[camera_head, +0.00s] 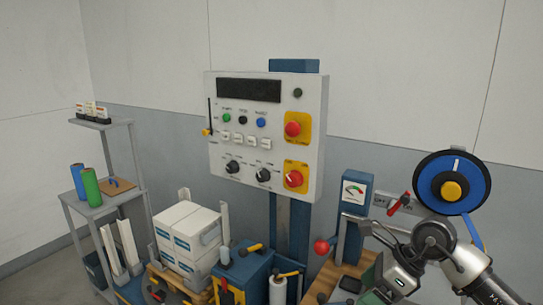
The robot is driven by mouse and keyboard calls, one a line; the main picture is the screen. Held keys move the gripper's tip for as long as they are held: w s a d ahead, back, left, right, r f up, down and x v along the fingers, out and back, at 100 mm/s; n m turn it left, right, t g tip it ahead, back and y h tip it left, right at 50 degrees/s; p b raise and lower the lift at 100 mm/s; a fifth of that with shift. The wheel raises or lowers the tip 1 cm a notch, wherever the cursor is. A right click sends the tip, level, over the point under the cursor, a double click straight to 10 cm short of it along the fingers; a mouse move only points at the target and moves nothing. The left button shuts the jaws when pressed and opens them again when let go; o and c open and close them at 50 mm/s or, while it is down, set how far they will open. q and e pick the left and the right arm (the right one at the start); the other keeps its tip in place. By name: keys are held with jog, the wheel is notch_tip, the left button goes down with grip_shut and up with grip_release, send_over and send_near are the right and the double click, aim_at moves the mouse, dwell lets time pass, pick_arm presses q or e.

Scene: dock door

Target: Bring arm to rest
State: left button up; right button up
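My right arm (468,263) comes in from the lower right corner, with a pale link and a dark round joint. It passes in front of the lower right part of the scene, below the blue disc (472,180) with the yellow hub. The gripper end of this arm is hard to make out among the dark parts near the bench, so I cannot tell whether its fingers are apart or closed. I see nothing held in it. My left arm and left gripper are not in view.
A control panel (222,160) with buttons and knobs stands in the middle. A gauge box (354,195) and a red ball knob (321,247) are near my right arm. White boxes (187,236) and a grey shelf (104,197) are at left. The upper wall is clear.

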jog(key=s+a+r+m+t+y, duration=0.2)
jog(key=a+r+m+y, duration=0.15)
jog(key=a+y, duration=0.25)
jog(key=s+a+r+m+t+y, duration=0.2)
jog(key=a+m+t+y, duration=0.15)
jog(key=a+y, duration=0.3)
jog(key=s+d+f+m+t+h, duration=0.1)
jog(key=d+f+m+t+h, duration=0.4)
jog(key=m+h, duration=0.75)
jog(key=d+f+m+t+h, duration=0.4)
jog(key=d+m+t+h, duration=0.25)
jog(key=m, duration=1.35)
jog(key=s+d+f+m+g, duration=0.1)
jog(key=s+f+m+g, duration=0.3)
jog(key=s+f+g, duration=0.55)
jog(key=s+d+f+m+g, duration=0.1)
jog(key=s+f+m+g, duration=0.5)
jog(key=s, duration=0.6)
notch_tip(320, 180, down, 25)
jog(key=n, duration=0.3)
jog(key=s+d+f+g, duration=0.1)
jog(key=s+d+f, duration=0.2)
jog(key=s+f, duration=1.4)
